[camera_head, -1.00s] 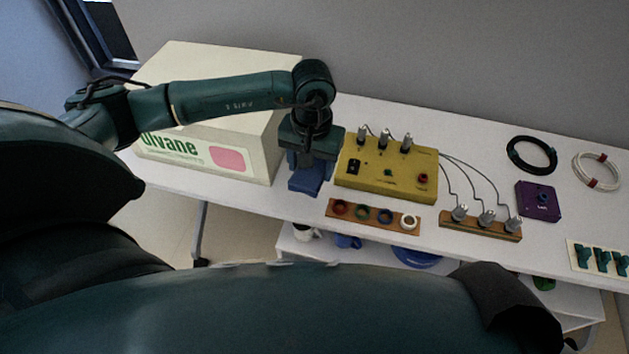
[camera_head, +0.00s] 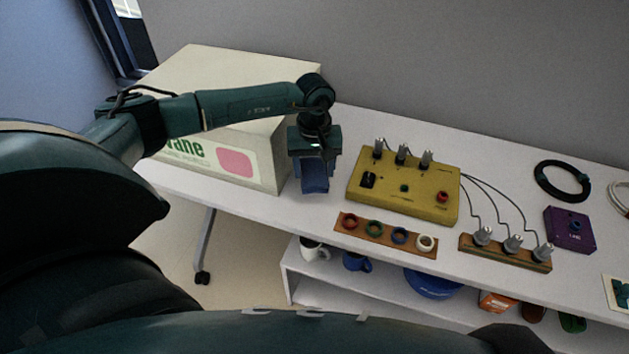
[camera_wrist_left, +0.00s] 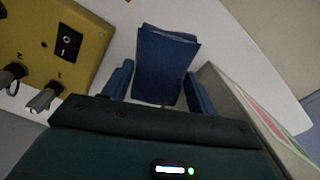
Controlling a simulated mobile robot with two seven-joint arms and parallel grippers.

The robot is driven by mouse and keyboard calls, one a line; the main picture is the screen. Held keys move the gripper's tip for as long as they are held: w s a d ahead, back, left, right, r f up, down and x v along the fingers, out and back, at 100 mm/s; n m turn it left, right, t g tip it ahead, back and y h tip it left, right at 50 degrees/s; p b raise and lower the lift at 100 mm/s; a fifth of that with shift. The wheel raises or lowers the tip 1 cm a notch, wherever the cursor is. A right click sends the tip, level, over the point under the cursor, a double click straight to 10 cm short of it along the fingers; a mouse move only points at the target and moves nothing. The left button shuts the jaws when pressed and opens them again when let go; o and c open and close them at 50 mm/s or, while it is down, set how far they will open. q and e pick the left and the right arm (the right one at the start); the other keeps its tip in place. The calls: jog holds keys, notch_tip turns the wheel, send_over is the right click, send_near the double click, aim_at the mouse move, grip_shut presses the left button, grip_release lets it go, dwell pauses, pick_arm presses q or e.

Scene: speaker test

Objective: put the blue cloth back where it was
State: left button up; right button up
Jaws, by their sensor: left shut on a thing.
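The blue cloth (camera_head: 314,182) is a small folded piece held in my left gripper (camera_head: 314,172). It hangs below the jaws, between the cream box and the yellow device, over the white table. In the left wrist view the cloth (camera_wrist_left: 163,62) stands between the two blue fingers of the left gripper (camera_wrist_left: 160,85), which are shut on it. I cannot tell how far its lower edge is from the table top. My right gripper is not in view.
The cream box (camera_head: 265,115) stands close on the left, the yellow device (camera_head: 405,190) close on the right. A strip with coloured rings (camera_head: 349,232) lies near the front edge. The white table (camera_head: 240,205) is bare in front of the box. Mugs (camera_head: 357,262) stand on a lower shelf.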

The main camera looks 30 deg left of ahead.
aim_at(314, 183)
pick_arm(q)
notch_tip(314, 183, down, 5)
jog(key=shift+f, duration=0.15)
dwell(0.3)
jog(key=shift+f, duration=0.25)
jog(key=o, duration=0.9)
jog(key=shift+r, duration=0.15)
